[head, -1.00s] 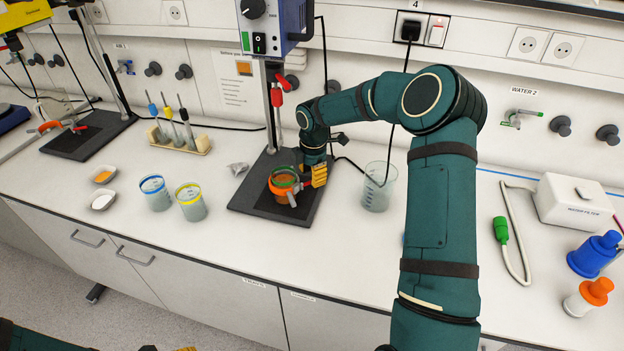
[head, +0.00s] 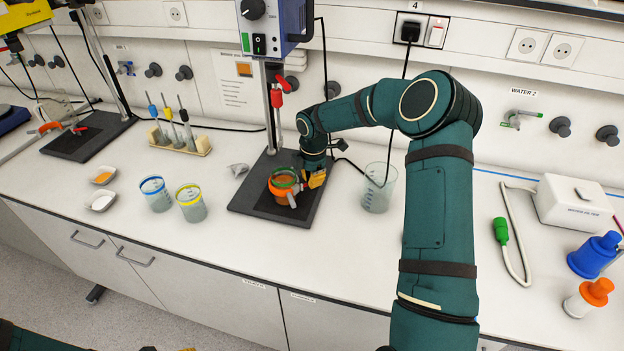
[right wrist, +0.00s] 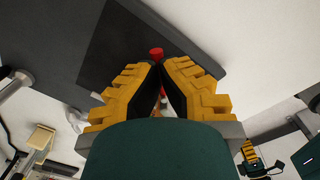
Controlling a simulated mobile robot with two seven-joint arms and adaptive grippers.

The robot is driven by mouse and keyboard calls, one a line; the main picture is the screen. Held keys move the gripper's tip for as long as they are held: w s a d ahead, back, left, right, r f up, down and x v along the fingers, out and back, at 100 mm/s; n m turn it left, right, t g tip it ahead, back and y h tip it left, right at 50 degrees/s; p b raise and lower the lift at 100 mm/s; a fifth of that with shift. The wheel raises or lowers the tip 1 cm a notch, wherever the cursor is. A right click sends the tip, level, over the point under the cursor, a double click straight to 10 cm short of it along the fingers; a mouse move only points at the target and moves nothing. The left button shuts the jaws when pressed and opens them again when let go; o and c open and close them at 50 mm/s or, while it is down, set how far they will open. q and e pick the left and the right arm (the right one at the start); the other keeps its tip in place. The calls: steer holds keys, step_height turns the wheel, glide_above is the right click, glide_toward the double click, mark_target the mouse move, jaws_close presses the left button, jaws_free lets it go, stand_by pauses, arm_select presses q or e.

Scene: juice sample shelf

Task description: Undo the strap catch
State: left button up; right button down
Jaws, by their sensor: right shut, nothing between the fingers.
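A beaker of orange-brown contents (head: 284,183) stands on the dark stand base (head: 245,200). A red strap (head: 276,190) runs around it, with a small grey catch lever (head: 292,200) at its front right. My right gripper (head: 313,180) is shut and empty, just right of the beaker near the strap. I cannot tell whether it touches the catch. In the right wrist view the yellow fingers (right wrist: 162,72) come together at the tips, with a red part (right wrist: 156,54) just beyond them. Only a sliver of my left gripper (head: 186,349) shows at the bottom edge.
A clear empty beaker (head: 379,188) stands close on the right. Two beakers with blue (head: 155,194) and yellow (head: 191,203) rims stand to the left. The stand's rod and blue-grey stirrer motor (head: 268,28) rise behind.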

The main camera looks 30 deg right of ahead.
steer(key=shift+s+f, duration=0.1)
steer(key=shift+f, duration=0.05)
steer(key=shift+s+a+m+b, duration=0.1)
steer(key=shift+s+m+b, duration=0.15)
steer(key=shift+m, duration=0.55)
steer(key=shift+s+m+b, duration=0.15)
steer(key=shift+m+b, duration=0.05)
steer(key=shift+m, duration=0.6)
steer(key=c, duration=1)
jaws_free()
steer(key=shift+f, duration=0.1)
steer(key=shift+c, duration=0.2)
steer(key=shift+w, duration=0.1)
steer(key=shift+r, duration=0.25)
